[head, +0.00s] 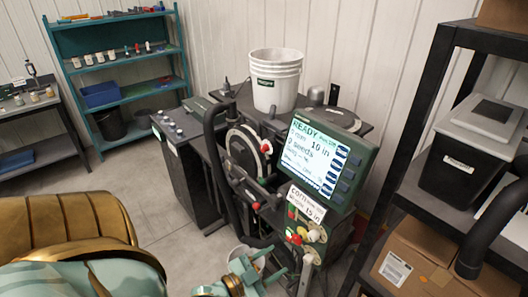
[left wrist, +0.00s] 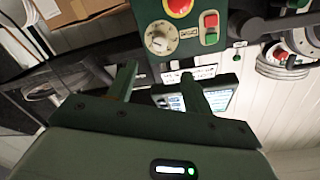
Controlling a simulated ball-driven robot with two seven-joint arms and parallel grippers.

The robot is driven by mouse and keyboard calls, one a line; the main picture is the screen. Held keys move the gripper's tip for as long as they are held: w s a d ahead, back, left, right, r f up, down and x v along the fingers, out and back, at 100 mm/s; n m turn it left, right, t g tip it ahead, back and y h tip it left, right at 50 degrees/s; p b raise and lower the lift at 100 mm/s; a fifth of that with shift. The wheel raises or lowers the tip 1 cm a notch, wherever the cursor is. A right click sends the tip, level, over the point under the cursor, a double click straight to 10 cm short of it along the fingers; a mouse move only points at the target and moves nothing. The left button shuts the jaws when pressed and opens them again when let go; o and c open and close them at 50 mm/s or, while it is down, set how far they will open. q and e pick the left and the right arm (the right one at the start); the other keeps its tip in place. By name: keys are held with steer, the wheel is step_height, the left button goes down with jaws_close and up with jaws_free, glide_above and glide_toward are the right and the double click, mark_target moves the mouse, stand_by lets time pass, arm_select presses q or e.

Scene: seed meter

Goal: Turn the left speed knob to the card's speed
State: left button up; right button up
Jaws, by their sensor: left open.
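The speed knob is a cream dial (left wrist: 160,38) on the green control panel in the left wrist view. A small cream knob (head: 313,235) shows on the panel in the head view, too small to read its setting. A white card (head: 307,203) under the screen reads "COTTON" and seems to show "15 in"; its other print is unclear. My left gripper (head: 272,265) is low in front of the machine, below the panel. In the left wrist view my left gripper (left wrist: 158,72) is open and empty, its fingertips apart from the dial. My right gripper is not in view.
A lit screen (head: 318,157) reading "READY" stands above the card. A red button (left wrist: 180,6) and a red-green switch (left wrist: 210,28) sit near the dial. A white bucket (head: 276,80) tops the machine. A black shelf (head: 420,130) stands right. Floor at left is clear.

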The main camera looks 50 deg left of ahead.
arm_select(q)
steer(key=s, duration=0.2)
steer(key=shift+s+a, duration=0.2)
steer(key=shift+s, duration=0.15)
